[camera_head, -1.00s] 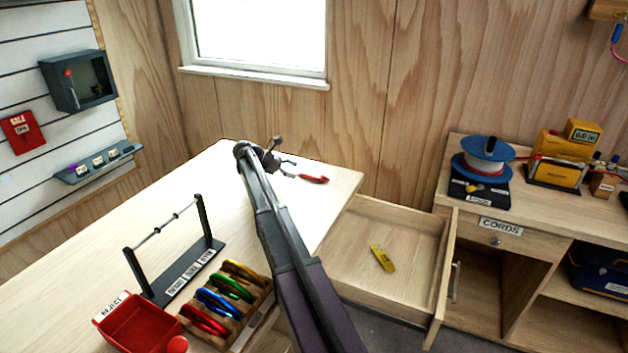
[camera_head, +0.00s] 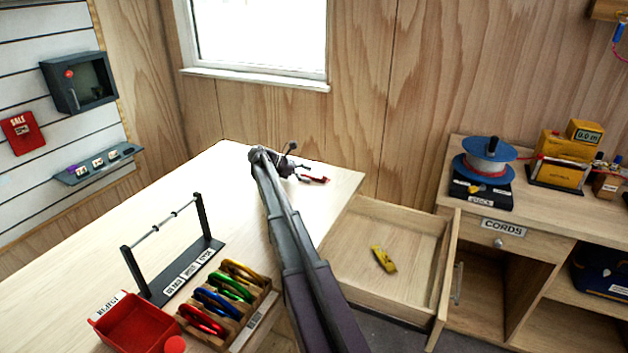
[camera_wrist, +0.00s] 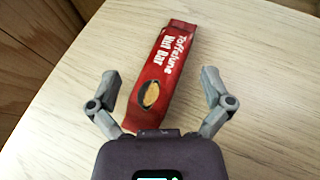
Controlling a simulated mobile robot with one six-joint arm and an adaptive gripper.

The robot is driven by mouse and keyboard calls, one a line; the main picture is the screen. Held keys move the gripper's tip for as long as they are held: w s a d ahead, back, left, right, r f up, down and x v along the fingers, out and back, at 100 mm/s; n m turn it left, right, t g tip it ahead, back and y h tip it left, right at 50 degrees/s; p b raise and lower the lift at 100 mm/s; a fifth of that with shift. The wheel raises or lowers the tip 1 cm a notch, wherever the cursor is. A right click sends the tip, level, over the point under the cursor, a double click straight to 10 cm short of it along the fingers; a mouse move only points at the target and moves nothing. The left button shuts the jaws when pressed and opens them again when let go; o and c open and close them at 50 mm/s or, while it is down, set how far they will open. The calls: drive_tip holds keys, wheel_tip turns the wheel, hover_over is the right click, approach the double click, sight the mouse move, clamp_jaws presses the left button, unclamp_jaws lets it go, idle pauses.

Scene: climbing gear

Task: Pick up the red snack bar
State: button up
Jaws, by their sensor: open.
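The red snack bar (camera_wrist: 162,75) lies flat on the wooden tabletop in the wrist view, its wrapper printed with white lettering and a small oval picture. My gripper (camera_wrist: 162,88) is open, with one finger on either side of the bar and a gap to each. In the head view the bar (camera_head: 315,180) is a small red shape near the table's far right corner, partly covered by my gripper (camera_head: 304,172).
An open drawer (camera_head: 345,262) with a yellow item (camera_head: 383,259) is right of the table. A black rack (camera_head: 160,290), a red reject tray (camera_head: 110,312) and a wooden holder (camera_head: 262,308) with coloured carabiners stand at the front.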

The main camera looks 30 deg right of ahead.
sight(309, 174)
idle(0.4)
clamp_jaws()
drive_tip(key=shift+r, duration=0.2)
idle(0.3)
wheel_tip(309, 174, up, 4)
drive_tip(key=p, duration=0.4)
drive_tip(key=shift+f, duration=0.15)
drive_tip(key=s+a, duration=0.2)
drive_tip(key=s, duration=0.2)
drive_tip(key=s+a, duration=0.3)
drive_tip(key=s, duration=0.2)
drive_tip(key=s+a+r+p, duration=0.1)
drive_tip(key=s+a, duration=0.1)
drive_tip(key=s, duration=0.3)
drive_tip(key=shift+s+a, duration=0.1)
drive_tip(key=shift+a, duration=0.1)
